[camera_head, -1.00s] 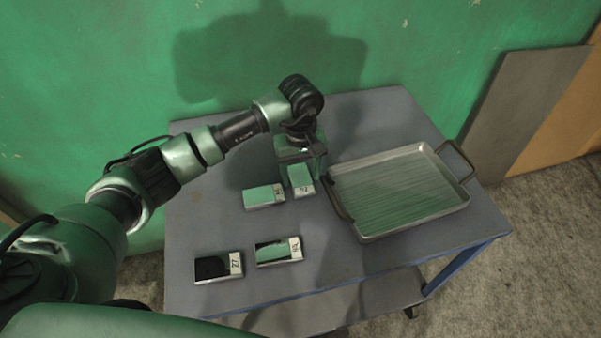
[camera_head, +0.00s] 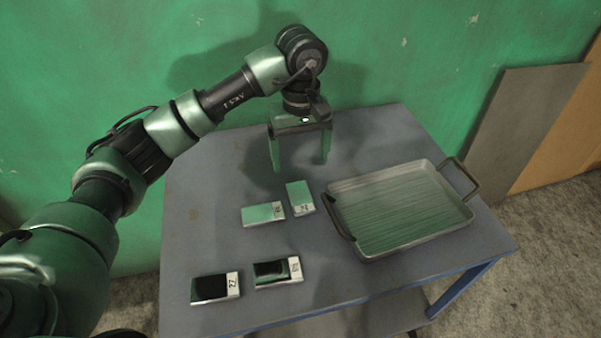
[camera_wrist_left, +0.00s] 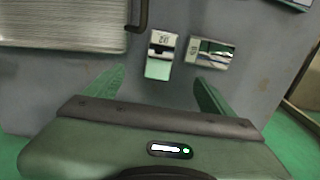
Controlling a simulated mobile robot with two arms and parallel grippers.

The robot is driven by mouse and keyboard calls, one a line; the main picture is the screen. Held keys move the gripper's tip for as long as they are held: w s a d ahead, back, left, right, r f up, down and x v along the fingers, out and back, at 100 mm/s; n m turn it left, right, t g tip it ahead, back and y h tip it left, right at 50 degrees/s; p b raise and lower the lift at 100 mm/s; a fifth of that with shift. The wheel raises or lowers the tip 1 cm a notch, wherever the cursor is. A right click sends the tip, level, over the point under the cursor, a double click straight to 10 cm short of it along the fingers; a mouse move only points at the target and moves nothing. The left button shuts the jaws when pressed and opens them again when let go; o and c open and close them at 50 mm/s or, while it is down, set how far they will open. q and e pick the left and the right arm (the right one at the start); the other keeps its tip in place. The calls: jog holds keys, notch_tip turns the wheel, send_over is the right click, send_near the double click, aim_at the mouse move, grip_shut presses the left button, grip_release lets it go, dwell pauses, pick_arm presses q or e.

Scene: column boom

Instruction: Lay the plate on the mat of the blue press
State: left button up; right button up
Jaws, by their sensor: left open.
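Several small flat plates with white number labels lie on the table; no label reads surely. A pale green plate (camera_head: 263,214) and another pale green plate (camera_head: 300,198) lie side by side near the middle. A dark plate (camera_head: 209,288) and a dark-and-green one (camera_head: 271,273) lie nearer the front edge. My left gripper (camera_head: 300,162) is open and empty, raised above the table behind the two pale plates. In the left wrist view those two plates (camera_wrist_left: 159,68) (camera_wrist_left: 212,53) lie beyond the open fingers (camera_wrist_left: 158,79). No blue press or mat is in view. My right gripper is out of view.
A metal tray (camera_head: 400,252) with dark handles stands on the right of the grey-blue table (camera_head: 215,180), close to the pale plates. A green wall (camera_head: 400,50) rises behind. Grey and orange panels lean at the right.

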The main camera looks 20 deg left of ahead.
pick_arm(q)
jog(key=shift+o, duration=0.8)
jog(key=shift+n, duration=0.5)
jog(key=n+h, duration=0.1)
jog(key=n, duration=1.6)
send_over(301, 195)
jog(key=shift+t, duration=0.4)
jog(key=f, duration=0.4)
jog(key=shift+s+f+p, duration=0.15)
jog(key=shift+s+p, duration=0.2)
jog(key=shift+p, duration=0.05)
notch_tip(301, 195, down, 3)
jog(key=shift+r+b, duration=0.15)
jog(key=shift+b, duration=0.6)
notch_tip(301, 195, down, 5)
jog(key=shift+w+a+f+b, duration=0.1)
jog(key=shift+w+a+b, duration=0.05)
jog(key=shift+b, duration=1.05)
jog(key=c, duration=1.8)
